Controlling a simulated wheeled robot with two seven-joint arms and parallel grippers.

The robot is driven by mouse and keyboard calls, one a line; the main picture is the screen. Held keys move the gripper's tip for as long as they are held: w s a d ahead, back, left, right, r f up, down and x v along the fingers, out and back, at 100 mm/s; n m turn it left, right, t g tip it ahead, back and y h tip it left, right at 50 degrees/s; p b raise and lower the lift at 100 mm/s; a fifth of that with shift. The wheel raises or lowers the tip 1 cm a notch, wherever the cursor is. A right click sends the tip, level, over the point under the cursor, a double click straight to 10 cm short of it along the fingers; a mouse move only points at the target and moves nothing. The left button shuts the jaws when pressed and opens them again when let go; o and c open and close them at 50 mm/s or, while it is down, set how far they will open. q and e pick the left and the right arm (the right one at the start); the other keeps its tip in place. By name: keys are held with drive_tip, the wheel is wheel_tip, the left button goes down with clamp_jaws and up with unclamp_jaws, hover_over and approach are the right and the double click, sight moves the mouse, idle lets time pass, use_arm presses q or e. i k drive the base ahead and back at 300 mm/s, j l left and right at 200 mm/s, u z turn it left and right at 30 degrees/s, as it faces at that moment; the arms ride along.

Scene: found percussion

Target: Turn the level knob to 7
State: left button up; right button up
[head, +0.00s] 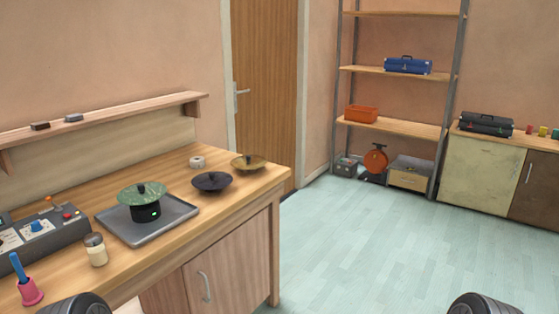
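A grey control box (62,232) stands at the left end of the wooden workbench, cut off by the left picture edge. A blue knob (37,226) sits on a white plate on its sloped face. A red button (68,215) and an orange-topped part (48,200) are near it. Another white plate on the box lies close to the picture edge. The labels and the knob's pointer are too small to read, so I cannot tell its setting. Neither gripper shows; only dark rounded parts of my arms appear at the bottom edge.
On the workbench (240,188), a pink bell (31,291) with a blue handle and a cream jar (96,252) stand before the box. Two dishes stand farther right. The floor (390,250) is clear.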

sight(36, 226)
drive_tip(key=u, duration=1.55)
drive_tip(key=i+l, duration=0.1)
drive_tip(key=l, duration=0.25)
drive_tip(key=i+l+z, duration=0.15)
drive_tip(key=l, duration=0.55)
drive_tip(key=i+l+z, duration=0.15)
drive_tip(key=l, duration=0.2)
